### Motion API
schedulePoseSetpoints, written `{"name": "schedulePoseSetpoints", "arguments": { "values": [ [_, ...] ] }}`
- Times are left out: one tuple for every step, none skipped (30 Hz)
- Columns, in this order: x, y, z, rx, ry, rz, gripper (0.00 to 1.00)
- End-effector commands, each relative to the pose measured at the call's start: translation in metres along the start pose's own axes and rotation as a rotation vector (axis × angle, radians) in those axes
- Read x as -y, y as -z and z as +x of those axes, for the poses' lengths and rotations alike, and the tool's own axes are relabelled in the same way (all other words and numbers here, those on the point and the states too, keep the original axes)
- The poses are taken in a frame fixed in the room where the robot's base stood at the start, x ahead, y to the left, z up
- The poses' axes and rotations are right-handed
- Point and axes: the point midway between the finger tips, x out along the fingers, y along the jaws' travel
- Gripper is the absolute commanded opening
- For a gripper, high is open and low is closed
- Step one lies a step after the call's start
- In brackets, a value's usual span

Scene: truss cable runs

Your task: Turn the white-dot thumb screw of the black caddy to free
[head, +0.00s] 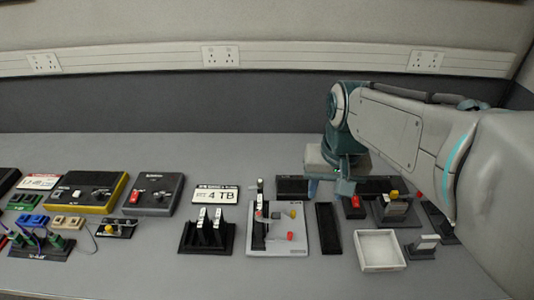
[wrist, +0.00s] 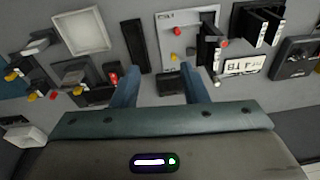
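My gripper (head: 328,190) hangs above the back right of the bench, pointing down. In the wrist view its two blue fingers stand wide apart with nothing held between them (wrist: 160,74). A black caddy with a white label (head: 260,191) stands upright on a light grey plate (head: 257,238), left of my gripper. The caddy also shows in the wrist view (wrist: 209,42). Red knobs (head: 290,236) and a small yellow knob lie around it on the plate. No white dot can be made out on any knob, so I cannot tell which is the thumb screw.
A black stand with two upright caddies (head: 206,238) and a "4 TB" sign (head: 215,194) are left of the plate. A black bar (head: 327,229), a white tray (head: 380,251) and a grey block with a yellow knob (head: 396,207) are to its right. Bare bench lies in front.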

Motion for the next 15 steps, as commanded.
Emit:
{"name": "schedulePoseSetpoints", "arguments": {
  "values": [
    [0.007,0.020,-0.002,0.031,0.005,0.021,0.40],
    [0.011,0.030,-0.004,0.050,0.008,0.036,0.40],
    [0.017,0.043,-0.005,0.073,0.011,0.054,0.40],
    [0.021,0.053,-0.006,0.091,0.013,0.070,0.40],
    [0.025,0.062,-0.006,0.109,0.015,0.083,0.40],
    [0.031,0.075,-0.006,0.133,0.018,0.102,0.40],
    [0.036,0.084,-0.005,0.152,0.019,0.117,0.40],
    [0.041,0.094,-0.005,0.170,0.021,0.129,0.40],
    [0.047,0.106,-0.003,0.195,0.021,0.147,0.40],
    [0.052,0.115,-0.001,0.212,0.022,0.159,0.40],
    [0.057,0.124,0.001,0.231,0.023,0.172,0.40],
    [0.063,0.135,0.004,0.256,0.024,0.189,0.40],
    [0.068,0.143,0.007,0.274,0.023,0.200,0.40],
    [0.073,0.151,0.010,0.293,0.022,0.213,0.40],
    [0.079,0.161,0.015,0.318,0.021,0.229,0.40]
  ]
}}
